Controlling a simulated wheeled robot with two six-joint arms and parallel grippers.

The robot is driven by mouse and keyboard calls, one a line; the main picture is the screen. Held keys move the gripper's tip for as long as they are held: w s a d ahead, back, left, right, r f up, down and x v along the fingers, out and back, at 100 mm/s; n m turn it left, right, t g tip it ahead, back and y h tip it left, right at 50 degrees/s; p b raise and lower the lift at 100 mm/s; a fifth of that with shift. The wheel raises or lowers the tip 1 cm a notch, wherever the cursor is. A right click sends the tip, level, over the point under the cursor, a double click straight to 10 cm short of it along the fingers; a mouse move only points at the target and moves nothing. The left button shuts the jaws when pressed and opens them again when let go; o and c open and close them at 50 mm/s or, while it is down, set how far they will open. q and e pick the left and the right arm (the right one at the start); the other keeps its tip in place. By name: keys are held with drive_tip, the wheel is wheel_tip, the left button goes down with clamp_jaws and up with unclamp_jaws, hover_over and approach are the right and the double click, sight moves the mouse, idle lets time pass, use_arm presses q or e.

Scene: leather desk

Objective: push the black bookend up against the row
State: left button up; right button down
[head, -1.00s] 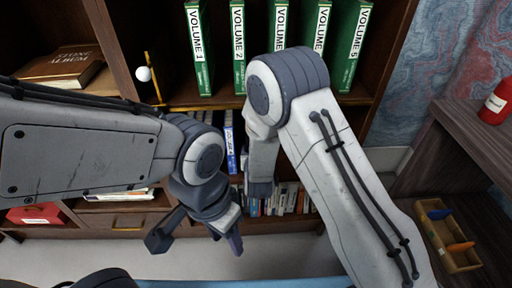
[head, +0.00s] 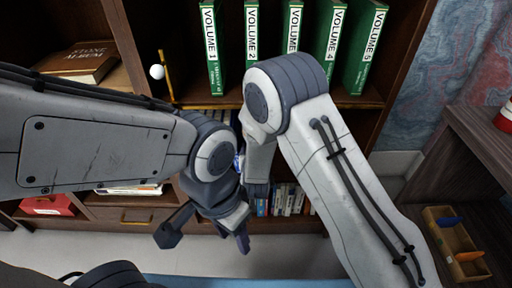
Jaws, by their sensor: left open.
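I cannot make out the black bookend; my arms cover much of the middle and lower shelves. A row of green volumes (head: 290,42), numbered 1 to 5, stands upright on the upper shelf. A lower row of smaller books (head: 289,199) shows below, partly hidden by my arms. I cannot tell which row the bookend belongs to. My left gripper (head: 207,239) is open, with its fingers spread and nothing seen between them, in front of the bookcase's lower part. My right arm's end (head: 258,190) reaches down toward the lower shelves; its fingers cannot be made out.
A stone album (head: 78,62) lies flat on the left shelf. A brass stand with a white ball (head: 157,72) is beside the green row. A red box (head: 47,205) sits low left. A wooden tray (head: 440,225) and a red object (head: 504,118) are at the right.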

drive_tip(key=shift+a, duration=0.3)
drive_tip(key=shift+c, duration=0.2)
unclamp_jaws()
drive_tip(key=v, duration=0.7)
drive_tip(key=shift+s, duration=0.35)
